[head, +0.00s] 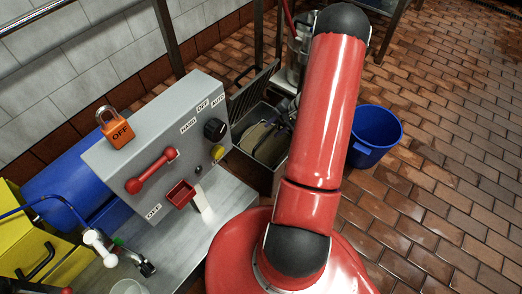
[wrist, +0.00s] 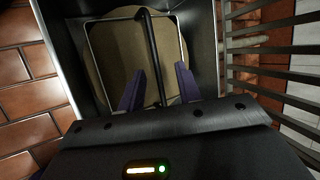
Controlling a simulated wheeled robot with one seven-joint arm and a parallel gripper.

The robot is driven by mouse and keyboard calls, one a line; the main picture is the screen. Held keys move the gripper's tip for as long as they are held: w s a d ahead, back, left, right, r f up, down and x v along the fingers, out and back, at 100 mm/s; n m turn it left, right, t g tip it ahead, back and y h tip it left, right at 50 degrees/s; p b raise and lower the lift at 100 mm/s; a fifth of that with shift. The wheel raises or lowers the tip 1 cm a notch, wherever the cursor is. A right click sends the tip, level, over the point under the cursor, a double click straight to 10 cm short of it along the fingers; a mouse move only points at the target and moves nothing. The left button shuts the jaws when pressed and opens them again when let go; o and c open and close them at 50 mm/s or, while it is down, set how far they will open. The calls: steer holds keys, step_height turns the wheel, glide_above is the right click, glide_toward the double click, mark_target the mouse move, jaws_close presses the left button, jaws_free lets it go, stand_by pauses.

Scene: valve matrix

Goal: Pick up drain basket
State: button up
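The drain basket (wrist: 183,35) sits in a dark rectangular pit in the wrist view. It has a thin metal rim, a tan inside and a black bar handle (wrist: 152,50) running across it. In the head view the basket (head: 262,140) shows in the pit, left of my red arm. My gripper (wrist: 160,85) is open, with its two purple fingers pointing into the pit, one on each side of the handle. Both fingers appear apart from the bar. The handle's near end is hidden by the gripper body. My arm covers most of the gripper in the head view.
A slatted grate (head: 252,90) stands tilted at the pit's back edge; its bars show at right in the wrist view (wrist: 270,60). A blue bucket (head: 376,134) stands right of my arm. A grey control box (head: 150,150) stands at left. Tiled floor at right is clear.

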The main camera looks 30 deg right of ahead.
mark_target(268, 134)
steer(key=x, duration=0.5)
steer(key=b+x, duration=0.1)
steer(key=x, duration=0.2)
steer(key=shift+d+f, duration=0.3)
steer(key=shift+d, duration=0.1)
jaws_close()
